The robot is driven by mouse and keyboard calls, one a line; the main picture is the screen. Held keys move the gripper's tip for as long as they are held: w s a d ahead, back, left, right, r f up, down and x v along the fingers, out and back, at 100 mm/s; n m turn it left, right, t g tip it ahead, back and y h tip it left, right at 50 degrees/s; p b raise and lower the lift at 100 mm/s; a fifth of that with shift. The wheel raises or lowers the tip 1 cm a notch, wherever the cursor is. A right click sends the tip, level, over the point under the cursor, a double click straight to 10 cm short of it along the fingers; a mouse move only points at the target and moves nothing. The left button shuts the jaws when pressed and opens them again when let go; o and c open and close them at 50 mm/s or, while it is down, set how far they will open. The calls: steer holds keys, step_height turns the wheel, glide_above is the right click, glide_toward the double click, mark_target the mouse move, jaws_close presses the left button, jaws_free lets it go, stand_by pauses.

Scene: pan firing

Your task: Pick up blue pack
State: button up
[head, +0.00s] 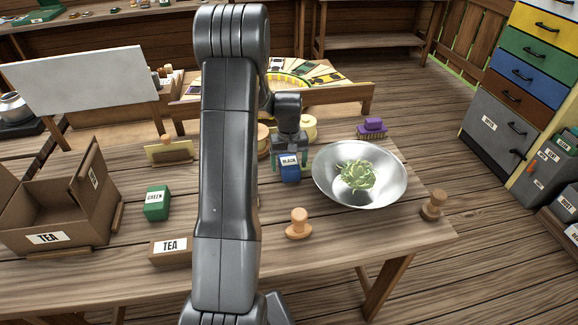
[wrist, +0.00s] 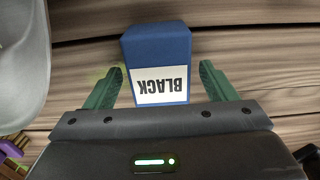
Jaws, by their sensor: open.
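The blue pack (head: 290,172), labelled BLACK, stands on the wooden table just left of the metal bowl. In the wrist view the blue pack (wrist: 157,48) sits between the two green fingers, with a small gap showing on each side. My gripper (head: 290,158) is open around the pack, and in the wrist view my gripper (wrist: 158,85) has its fingertips beside the pack's sides. The pack's lower part is hidden in the wrist view. My arm hides part of the table's middle in the head view.
A wooden stamp (head: 299,224) stands in front, a purple brush (head: 372,128) behind right. A green pack (head: 157,203), a TEA block (head: 171,250) and an open TEA box (head: 40,218) are at left.

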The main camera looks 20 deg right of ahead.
steer(key=c, duration=1.1)
